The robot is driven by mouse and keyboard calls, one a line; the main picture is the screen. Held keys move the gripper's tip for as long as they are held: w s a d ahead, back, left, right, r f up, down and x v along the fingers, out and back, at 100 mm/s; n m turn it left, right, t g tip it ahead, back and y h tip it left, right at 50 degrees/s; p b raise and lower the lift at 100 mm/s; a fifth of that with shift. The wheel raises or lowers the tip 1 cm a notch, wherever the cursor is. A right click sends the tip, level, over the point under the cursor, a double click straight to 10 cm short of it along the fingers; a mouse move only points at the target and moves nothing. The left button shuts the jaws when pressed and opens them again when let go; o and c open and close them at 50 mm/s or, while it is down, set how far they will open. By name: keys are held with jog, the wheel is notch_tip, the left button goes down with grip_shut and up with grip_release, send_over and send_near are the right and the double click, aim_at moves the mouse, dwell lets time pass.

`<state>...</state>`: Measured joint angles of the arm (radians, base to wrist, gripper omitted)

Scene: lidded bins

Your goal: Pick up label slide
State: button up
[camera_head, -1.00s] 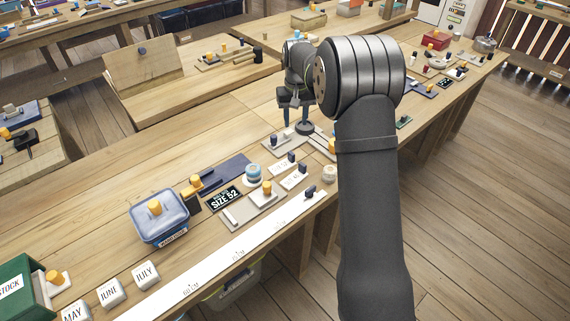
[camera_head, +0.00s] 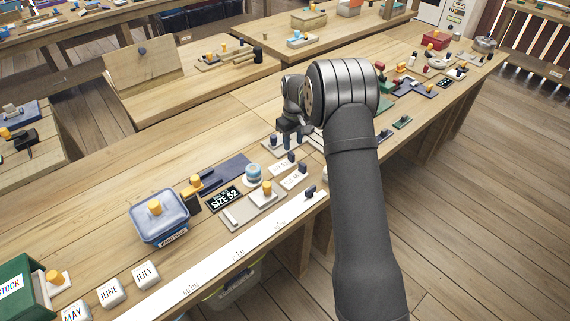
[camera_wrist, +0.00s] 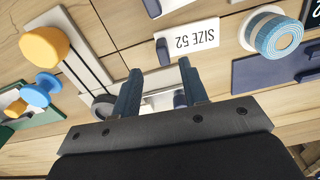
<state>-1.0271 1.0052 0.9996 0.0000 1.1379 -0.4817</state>
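White label slides with dark knobs lie on the bench. In the wrist view one label slide (camera_wrist: 200,40) reads "SIZE 52" upside down, with its dark knob (camera_wrist: 163,52) at its left end. Another pale piece (camera_wrist: 160,101) with a dark knob shows between my fingers, partly hidden. In the head view two label slides (camera_head: 295,178) (camera_head: 281,168) lie side by side, left of my arm. My gripper (camera_wrist: 158,66) is open and nothing is visibly held; in the head view it is low over the bench (camera_head: 291,140), beyond these slides. I cannot tell whether it touches anything.
A blue tape roll (camera_wrist: 276,34) stands right of the slide. A grey rail piece with an orange knob (camera_wrist: 44,46) and a blue knob (camera_wrist: 42,90) are at left.

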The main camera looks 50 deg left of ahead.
aim_at(291, 153)
jog(key=shift+s+a+f, duration=0.1)
jog(key=shift+f, duration=1.5)
jog(key=shift+s+a+f, duration=0.1)
jog(key=shift+f, duration=1.45)
grip_shut()
